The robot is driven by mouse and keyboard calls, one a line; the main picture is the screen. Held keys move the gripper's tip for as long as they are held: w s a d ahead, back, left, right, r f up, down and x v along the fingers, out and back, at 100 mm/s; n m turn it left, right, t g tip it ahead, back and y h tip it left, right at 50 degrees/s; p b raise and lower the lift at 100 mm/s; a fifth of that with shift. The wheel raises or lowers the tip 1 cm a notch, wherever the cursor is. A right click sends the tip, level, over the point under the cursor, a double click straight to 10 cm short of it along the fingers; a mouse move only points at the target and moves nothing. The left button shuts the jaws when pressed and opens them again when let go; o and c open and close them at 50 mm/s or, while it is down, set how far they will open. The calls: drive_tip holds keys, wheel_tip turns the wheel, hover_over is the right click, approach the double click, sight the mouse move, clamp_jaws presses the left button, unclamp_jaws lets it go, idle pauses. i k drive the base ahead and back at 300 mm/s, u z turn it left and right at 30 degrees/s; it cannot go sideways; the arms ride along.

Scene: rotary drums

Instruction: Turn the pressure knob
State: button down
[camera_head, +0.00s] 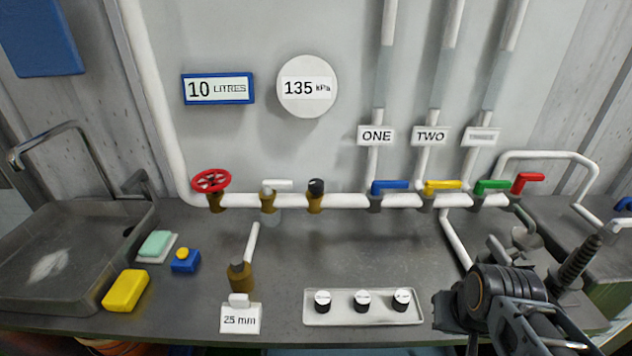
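A small black-topped knob (316,187) sits on a brass fitting on the white horizontal pipe, below a round white gauge (307,87) that reads 135 kPa. The knob bears no label that I can read. My gripper (448,312) is at the lower right, in front of the pipe and right of a pale tray (335,322) with three black knobs with white tops. It is well apart from the knob on the pipe. Its fingers are dark and cannot be made out clearly, and I see nothing held in it.
A red handwheel (211,181), a white-lever tap (277,186), and blue (390,186), yellow (442,186), green (492,186) and red (528,182) levers line the pipe. A brass fitting (241,275) stands on the counter. The counter between tray and pipe is mostly clear.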

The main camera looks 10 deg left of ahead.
sight(316, 186)
drive_tip(key=k, duration=1.3)
drive_tip(key=u, duration=0.85)
drive_tip(key=i, duration=1.35)
drive_tip(key=z, duration=0.05)
